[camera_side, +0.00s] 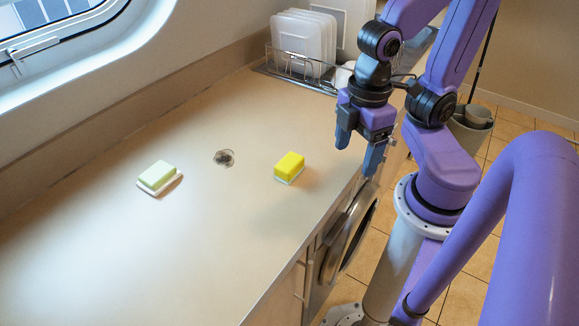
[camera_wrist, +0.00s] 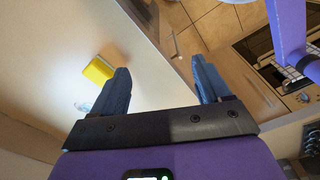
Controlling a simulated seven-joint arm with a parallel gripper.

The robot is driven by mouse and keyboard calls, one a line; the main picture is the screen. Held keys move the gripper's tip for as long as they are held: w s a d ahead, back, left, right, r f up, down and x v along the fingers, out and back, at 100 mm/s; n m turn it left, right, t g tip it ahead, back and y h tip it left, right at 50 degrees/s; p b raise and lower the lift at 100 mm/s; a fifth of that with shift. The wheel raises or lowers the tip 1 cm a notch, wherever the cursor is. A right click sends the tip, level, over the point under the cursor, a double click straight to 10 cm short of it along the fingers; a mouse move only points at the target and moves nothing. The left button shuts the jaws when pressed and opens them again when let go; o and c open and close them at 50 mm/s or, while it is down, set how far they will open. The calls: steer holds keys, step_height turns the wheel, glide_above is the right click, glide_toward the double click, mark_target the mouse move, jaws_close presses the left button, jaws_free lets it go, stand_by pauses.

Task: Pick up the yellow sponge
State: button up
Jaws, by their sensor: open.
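The yellow sponge (camera_side: 290,166) sits on a thin white base on the beige counter, near its front edge. It also shows in the wrist view (camera_wrist: 98,70), left of the fingers. My gripper (camera_side: 358,155) is open and empty, to the right of the sponge and above the counter's front edge.
A pale green sponge or soap (camera_side: 158,175) on a white base lies left. A dark round drain-like spot (camera_side: 224,158) lies between. A dish rack (camera_side: 300,62) with white plates stands at the back. The counter (camera_side: 120,260) is otherwise clear in front.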

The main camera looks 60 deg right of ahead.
steer(key=m, duration=0.1)
step_height(320, 180, up, 4)
steer(key=m+h, duration=0.2)
steer(key=m, duration=2.8)
glide_above(290, 161)
steer(key=a, duration=0.3)
steer(key=d+f, duration=0.1)
steer(key=f, duration=0.4)
steer(key=d+f, duration=0.1)
steer(key=f, duration=0.5)
steer(key=d+f, duration=0.1)
steer(key=f, duration=0.4)
steer(key=shift+f, duration=0.35)
steer(key=c, duration=1.1)
